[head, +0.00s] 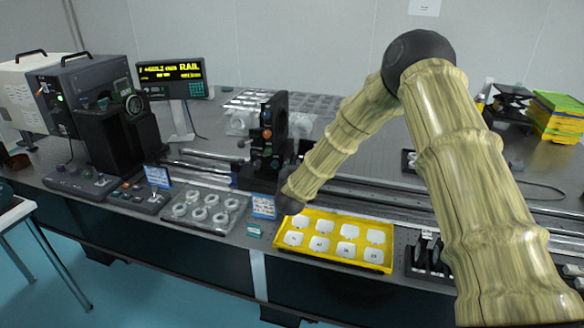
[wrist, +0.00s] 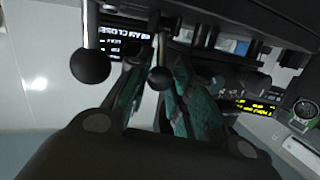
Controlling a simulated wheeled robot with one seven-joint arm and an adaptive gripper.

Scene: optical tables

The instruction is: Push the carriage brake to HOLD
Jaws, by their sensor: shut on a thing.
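The dark carriage (head: 268,145) stands upright on the long rail in the head view, left of my arm. My arm reaches down beside it, and my gripper is mostly hidden there behind the arm's last link. In the wrist view my gripper (wrist: 155,88) has its two green-patterned fingers close around a black ball-ended lever (wrist: 160,77). A second black ball knob (wrist: 90,66) on a thin rod hangs left of the fingers, apart from them. I cannot read HOLD or any brake position mark in either view.
A yellow tray (head: 285,238) of white pieces lies in front of the carriage, below my arm. A clear tray of rings (head: 205,224) lies left of it. A lit RAIL display (head: 172,72) stands behind. The dark rail (head: 385,198) extends right beyond my arm.

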